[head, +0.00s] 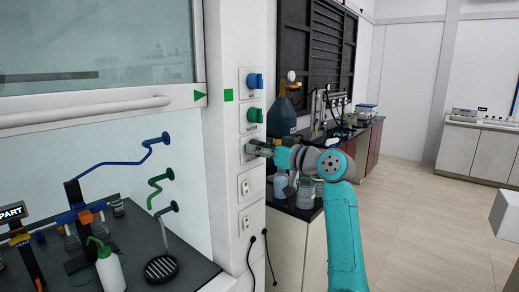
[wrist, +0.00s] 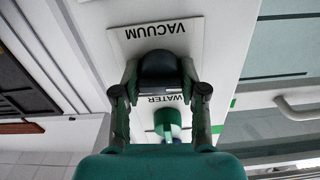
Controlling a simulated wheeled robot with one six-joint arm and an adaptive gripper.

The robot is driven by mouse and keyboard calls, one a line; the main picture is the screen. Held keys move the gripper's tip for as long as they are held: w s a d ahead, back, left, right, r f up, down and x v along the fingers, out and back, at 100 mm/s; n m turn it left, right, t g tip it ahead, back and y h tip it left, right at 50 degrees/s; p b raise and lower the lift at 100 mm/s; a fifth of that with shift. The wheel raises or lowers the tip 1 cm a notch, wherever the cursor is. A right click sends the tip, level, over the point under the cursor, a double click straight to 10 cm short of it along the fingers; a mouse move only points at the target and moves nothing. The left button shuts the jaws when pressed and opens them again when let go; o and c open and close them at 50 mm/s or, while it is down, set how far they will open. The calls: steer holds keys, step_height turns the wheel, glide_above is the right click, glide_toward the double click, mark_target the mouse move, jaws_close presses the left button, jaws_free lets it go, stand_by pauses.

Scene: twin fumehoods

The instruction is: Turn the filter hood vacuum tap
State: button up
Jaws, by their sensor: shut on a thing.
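The vacuum tap (wrist: 158,64) is a dark knob on a white plate marked VACUUM (wrist: 157,30), upside down in the wrist view. My gripper (wrist: 160,76) has one finger on each side of the knob and is shut on it. In the head view my gripper (head: 256,149) reaches the lowest of the tap plates (head: 246,150) on the white post. There the fingers and arm hide most of the knob, and its turn angle cannot be told.
Above it on the post (head: 226,130) are a green water tap (head: 253,115) and a blue tap (head: 256,81). Sockets (head: 245,187) sit below. The hood sash (head: 95,110) is at left, with a wash bottle (head: 108,268) inside. A bench with a large bottle (head: 283,113) stands behind my arm. Open floor lies right.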

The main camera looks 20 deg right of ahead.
steer(key=o, duration=1.1)
steer(key=shift+o, duration=0.2)
steer(key=shift+d, duration=0.1)
steer(key=v, duration=1.2)
